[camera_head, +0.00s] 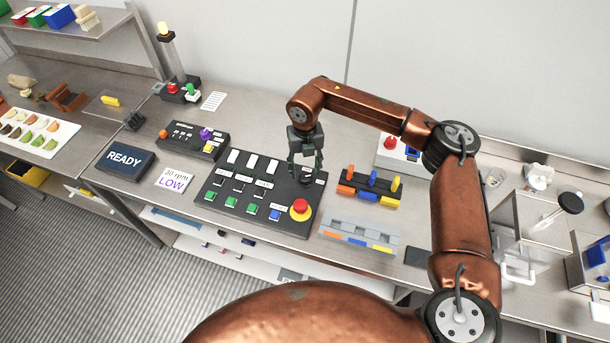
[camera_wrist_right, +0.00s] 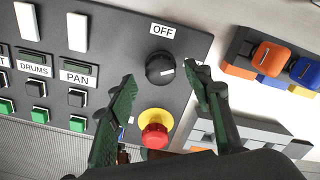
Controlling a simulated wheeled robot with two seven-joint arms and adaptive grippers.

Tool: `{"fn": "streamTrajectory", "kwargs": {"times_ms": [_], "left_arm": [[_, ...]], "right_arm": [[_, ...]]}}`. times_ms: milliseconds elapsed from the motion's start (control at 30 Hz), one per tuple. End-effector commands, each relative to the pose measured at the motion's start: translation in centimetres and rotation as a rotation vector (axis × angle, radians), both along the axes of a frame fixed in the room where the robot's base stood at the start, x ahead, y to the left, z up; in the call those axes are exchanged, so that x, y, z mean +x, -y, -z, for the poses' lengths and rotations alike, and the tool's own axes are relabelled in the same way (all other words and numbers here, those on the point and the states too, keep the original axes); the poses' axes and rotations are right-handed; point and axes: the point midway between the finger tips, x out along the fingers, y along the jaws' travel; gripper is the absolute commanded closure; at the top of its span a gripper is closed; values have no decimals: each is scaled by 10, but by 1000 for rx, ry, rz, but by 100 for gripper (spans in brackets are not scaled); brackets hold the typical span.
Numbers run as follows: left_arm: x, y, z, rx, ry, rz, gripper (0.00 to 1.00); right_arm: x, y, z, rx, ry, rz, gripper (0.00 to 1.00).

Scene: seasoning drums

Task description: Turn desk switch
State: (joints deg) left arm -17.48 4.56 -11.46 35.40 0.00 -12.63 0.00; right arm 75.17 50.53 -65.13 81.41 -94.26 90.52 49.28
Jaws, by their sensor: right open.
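The black control panel (camera_head: 235,205) lies on the steel desk. A round black rotary switch (camera_wrist_right: 160,68) with a white pointer mark sits on it below a label reading OFF (camera_wrist_right: 162,30). The mark points to the right in the wrist view. My right gripper (camera_head: 306,172) is open above the switch and partly hides it in the head view. In the wrist view its two green-black fingers stand on either side of the switch, with visible gaps to it. My left gripper is not in view.
A red emergency button on a yellow base (camera_head: 300,209) is close to the switch. A block with orange, blue and yellow levers (camera_head: 369,187) stands to the right. A READY display (camera_head: 125,160) is at the left.

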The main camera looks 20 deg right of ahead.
Motion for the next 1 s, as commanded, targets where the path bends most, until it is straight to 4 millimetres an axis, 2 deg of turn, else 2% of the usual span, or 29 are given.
{"fn": "streamTrajectory", "kwargs": {"times_ms": [100, 233, 600, 1000], "left_arm": [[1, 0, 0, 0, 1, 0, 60], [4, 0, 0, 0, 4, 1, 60], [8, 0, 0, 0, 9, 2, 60], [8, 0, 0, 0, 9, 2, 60]], "right_arm": [[-1, 0, 18, -1, -2, 0, 54], [-1, 0, 31, 0, -1, -1, 54], [0, 0, 36, 0, 0, -1, 54], [0, 0, 36, 0, 0, -1, 82]]}}
